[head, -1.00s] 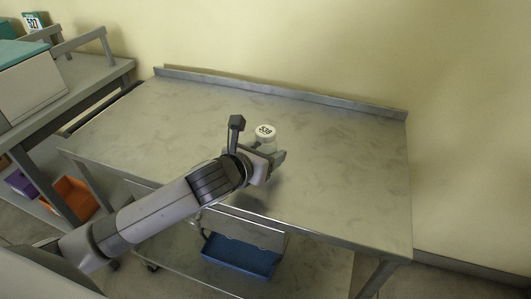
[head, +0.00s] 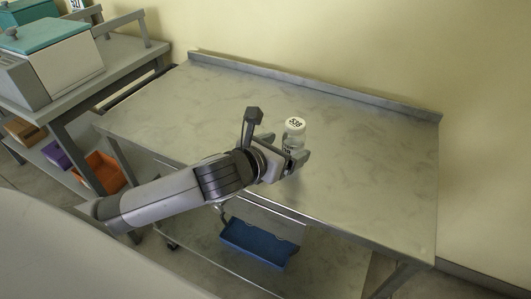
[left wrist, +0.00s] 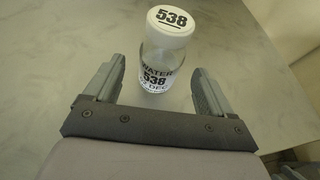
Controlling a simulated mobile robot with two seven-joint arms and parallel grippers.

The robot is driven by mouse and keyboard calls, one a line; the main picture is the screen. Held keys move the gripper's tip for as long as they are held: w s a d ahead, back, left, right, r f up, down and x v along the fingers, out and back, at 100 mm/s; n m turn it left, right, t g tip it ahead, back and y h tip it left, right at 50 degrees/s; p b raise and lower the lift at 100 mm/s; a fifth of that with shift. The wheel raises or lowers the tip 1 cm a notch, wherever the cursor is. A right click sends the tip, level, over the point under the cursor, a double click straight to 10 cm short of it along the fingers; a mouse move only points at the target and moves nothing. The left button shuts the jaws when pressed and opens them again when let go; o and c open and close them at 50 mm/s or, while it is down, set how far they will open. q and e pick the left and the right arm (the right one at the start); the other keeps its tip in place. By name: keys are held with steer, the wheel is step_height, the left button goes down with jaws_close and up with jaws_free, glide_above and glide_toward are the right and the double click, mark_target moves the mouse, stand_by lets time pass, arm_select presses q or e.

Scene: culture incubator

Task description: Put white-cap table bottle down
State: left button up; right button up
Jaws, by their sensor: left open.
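The white-cap bottle (head: 294,136) is clear, with a white cap marked 538. It stands upright on the bare metal table (head: 370,170), near its front middle. In the left wrist view the bottle (left wrist: 162,52) shows a label reading WATER and 538. My left gripper (head: 292,160) is at the bottle, on its near side. Its two fingers (left wrist: 160,88) are spread, with visible gaps on both sides of the bottle, which stands between and just beyond the fingertips. My right gripper is not in view.
The table is clear around the bottle, with a raised lip (head: 320,88) at the back wall. A blue bin (head: 256,242) sits on the lower shelf. At left, another bench holds a teal-lidded box (head: 60,65), with orange (head: 104,172) and purple bins below.

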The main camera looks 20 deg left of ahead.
arm_select(q)
steer(key=v, duration=0.7)
steer(key=shift+s+a, duration=0.1)
steer(key=shift+s, duration=0.2)
